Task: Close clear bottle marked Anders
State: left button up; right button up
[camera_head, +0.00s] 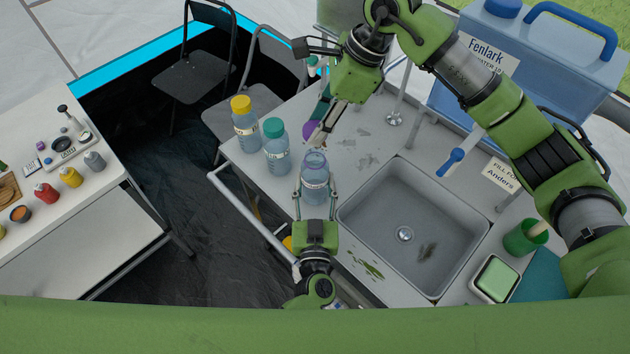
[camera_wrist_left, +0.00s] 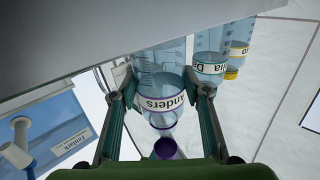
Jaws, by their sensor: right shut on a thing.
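The clear bottle marked Anders (camera_head: 315,185) stands upright at the counter's edge left of the sink, its mouth uncovered. It also shows upside down in the left wrist view (camera_wrist_left: 160,85), with its name label readable. My right gripper (camera_head: 318,141) is above and just beyond the bottle's mouth, shut on a purple cap (camera_head: 309,131). The cap (camera_wrist_left: 166,148) also shows near the mouth in the left wrist view, apart from it. The fingers partly hide the cap.
A teal-capped bottle (camera_head: 276,147) and a yellow-capped bottle (camera_head: 244,124) stand left of the Anders bottle. The sink (camera_head: 410,222) is to the right. A blue water canister (camera_head: 520,55) stands behind it. A green cup (camera_head: 524,238) is at the right.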

aim_at(315, 177)
jog(key=shift+f, duration=2.45)
jog(key=shift+f, duration=0.1)
jog(key=shift+f, duration=0.8)
jog(key=shift+f, duration=0.6)
